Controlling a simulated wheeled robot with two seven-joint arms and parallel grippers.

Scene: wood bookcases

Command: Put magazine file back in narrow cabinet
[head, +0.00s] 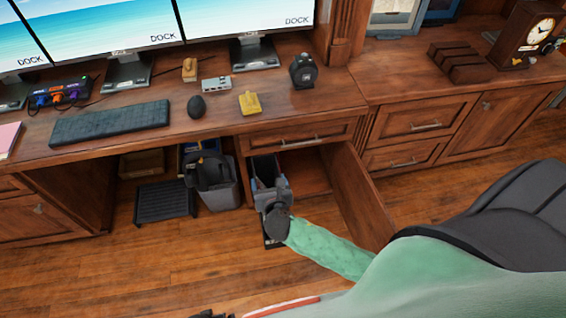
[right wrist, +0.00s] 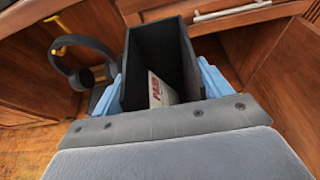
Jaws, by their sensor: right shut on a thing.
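A dark grey magazine file (head: 264,168) stands at the mouth of the narrow cabinet (head: 312,172) under the desk, toward its left side. The cabinet door (head: 358,200) is swung open to the right. My right gripper (head: 273,190) is shut on the file, from the near side. In the right wrist view, its blue fingers (right wrist: 162,92) press the file's two sides. The file (right wrist: 140,55) is open-topped, with a white item with red print (right wrist: 160,90) inside. The file's lower part is partly hidden by my gripper.
A grey bin (head: 219,197) with headphones (head: 207,172) stands just left of the cabinet. A drawer front (head: 300,140) is above the opening. A dark chair (head: 515,215) is at the right. Wood floor in front is mostly clear.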

